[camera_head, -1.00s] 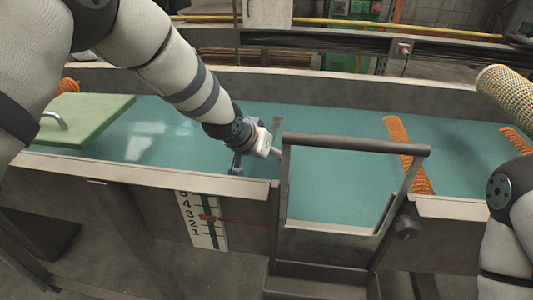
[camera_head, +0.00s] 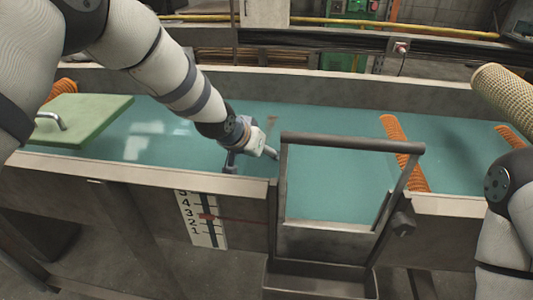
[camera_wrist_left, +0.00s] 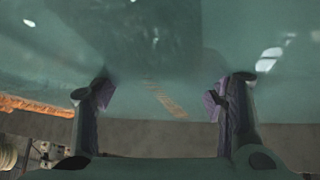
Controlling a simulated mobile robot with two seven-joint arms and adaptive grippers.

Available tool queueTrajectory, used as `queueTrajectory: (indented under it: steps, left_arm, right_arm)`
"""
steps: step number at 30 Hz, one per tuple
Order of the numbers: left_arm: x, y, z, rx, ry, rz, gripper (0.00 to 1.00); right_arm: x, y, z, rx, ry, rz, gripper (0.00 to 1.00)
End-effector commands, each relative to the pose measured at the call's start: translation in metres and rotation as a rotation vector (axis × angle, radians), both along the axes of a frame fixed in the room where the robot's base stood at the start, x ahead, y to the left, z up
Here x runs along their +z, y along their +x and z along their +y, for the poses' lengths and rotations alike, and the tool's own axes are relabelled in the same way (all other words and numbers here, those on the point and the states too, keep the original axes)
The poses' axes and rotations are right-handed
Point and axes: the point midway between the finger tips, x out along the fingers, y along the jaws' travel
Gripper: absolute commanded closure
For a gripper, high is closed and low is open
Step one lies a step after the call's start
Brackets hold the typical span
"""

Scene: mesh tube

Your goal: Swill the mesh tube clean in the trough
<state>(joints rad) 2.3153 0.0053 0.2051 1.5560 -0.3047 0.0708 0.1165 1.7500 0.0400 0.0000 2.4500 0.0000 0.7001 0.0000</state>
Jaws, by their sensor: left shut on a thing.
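A pale beige mesh tube (camera_head: 506,92) slants in at the right edge of the head view, its near end above the trough (camera_head: 150,176); the rest is cut off. I cannot see what bears it. My left gripper (camera_head: 251,162) is low over the teal water, left of the metal frame. In the left wrist view, my left gripper (camera_wrist_left: 168,95) has its fingers apart, tips at the water. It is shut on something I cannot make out. A faint tan streak shows between the fingers. My right arm is at the right; its gripper is out of view.
A metal frame with a top bar (camera_head: 352,143) stands at the front wall. A green lid (camera_head: 85,118) covers the left end. Orange ribbed pieces (camera_head: 404,152) stand in the water at right. A numbered scale (camera_head: 201,219) is on the front. Open water lies behind the frame.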

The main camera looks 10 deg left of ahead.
Motion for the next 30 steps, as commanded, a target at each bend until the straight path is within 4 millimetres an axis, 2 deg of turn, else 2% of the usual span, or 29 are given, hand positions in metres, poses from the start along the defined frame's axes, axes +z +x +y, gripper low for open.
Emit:
queueTrajectory:
  steps: [5, 14, 25, 30]
  left_arm:
    - [0.002, 0.001, -0.002, -0.002, -0.001, -0.004, 0.85]
    - [0.002, 0.001, -0.023, -0.001, 0.000, -0.003, 0.85]
    - [0.003, 0.001, 0.000, 0.001, -0.002, -0.006, 0.85]
    - [0.002, 0.001, -0.002, -0.002, -0.001, -0.004, 0.85]
  right_arm:
    - [0.000, 0.000, 0.000, 0.000, 0.000, -0.002, 0.60]
    - [0.001, 0.001, 0.000, 0.000, 0.000, -0.002, 0.60]
    - [0.003, 0.003, 0.000, 0.000, -0.001, -0.013, 0.60]
    - [0.003, 0.003, 0.000, 0.000, 0.000, -0.012, 0.60]
